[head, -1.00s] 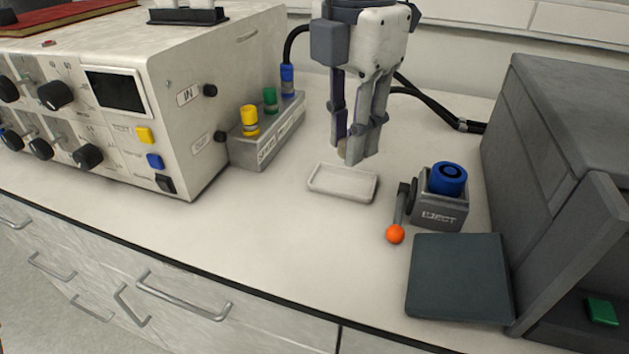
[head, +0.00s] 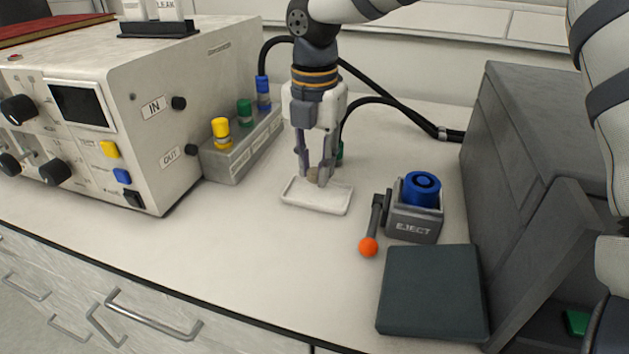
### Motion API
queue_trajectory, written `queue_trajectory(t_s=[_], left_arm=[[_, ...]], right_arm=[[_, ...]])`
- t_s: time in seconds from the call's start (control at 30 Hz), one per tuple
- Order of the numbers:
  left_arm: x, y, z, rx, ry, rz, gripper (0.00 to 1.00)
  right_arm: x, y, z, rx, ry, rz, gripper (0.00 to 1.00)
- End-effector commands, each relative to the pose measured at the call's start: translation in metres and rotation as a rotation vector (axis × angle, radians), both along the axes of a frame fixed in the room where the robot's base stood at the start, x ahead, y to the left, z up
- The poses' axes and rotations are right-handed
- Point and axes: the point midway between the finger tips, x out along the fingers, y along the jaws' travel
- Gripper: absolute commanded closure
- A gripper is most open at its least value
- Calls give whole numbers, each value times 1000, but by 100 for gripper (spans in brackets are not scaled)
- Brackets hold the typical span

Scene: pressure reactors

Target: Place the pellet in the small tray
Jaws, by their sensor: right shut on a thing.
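My right gripper (head: 320,182) points down, its fingertips over the back part of the small white tray (head: 300,199). It is shut on the pellet (head: 313,174), a small tan piece that shows between the fingers, mostly hidden by them. The pellet looks to be at or just above the tray; I cannot tell whether it touches. The tray lies flat on the bench, and the part of it that shows is empty. My left gripper is out of view.
A grey press marked EJECT (head: 414,222), with a blue top and orange-knobbed lever (head: 369,246), stands right of the tray. A dark square pad (head: 432,290) lies in front. A control box (head: 160,110) and valve block (head: 240,145) stand left, a dark grey cabinet (head: 515,140) right.

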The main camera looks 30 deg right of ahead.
Motion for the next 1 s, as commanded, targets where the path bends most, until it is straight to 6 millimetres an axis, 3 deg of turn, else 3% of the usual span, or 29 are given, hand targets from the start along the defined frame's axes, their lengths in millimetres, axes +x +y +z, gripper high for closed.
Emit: queue_trajectory(t_s=[0.17,0.3,0.63,0.67,0.73,1.0], left_arm=[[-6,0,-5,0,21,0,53],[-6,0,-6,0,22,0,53],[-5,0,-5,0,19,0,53],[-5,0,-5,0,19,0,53],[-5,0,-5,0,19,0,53],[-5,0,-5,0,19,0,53]], right_arm=[[12,-14,-24,0,4,-1,92],[10,-12,-48,0,0,1,92],[10,-12,-50,1,-4,0,92],[10,-12,-51,1,-4,0,75],[10,-12,-51,1,-4,0,59],[10,-12,-50,1,-4,0,57]])
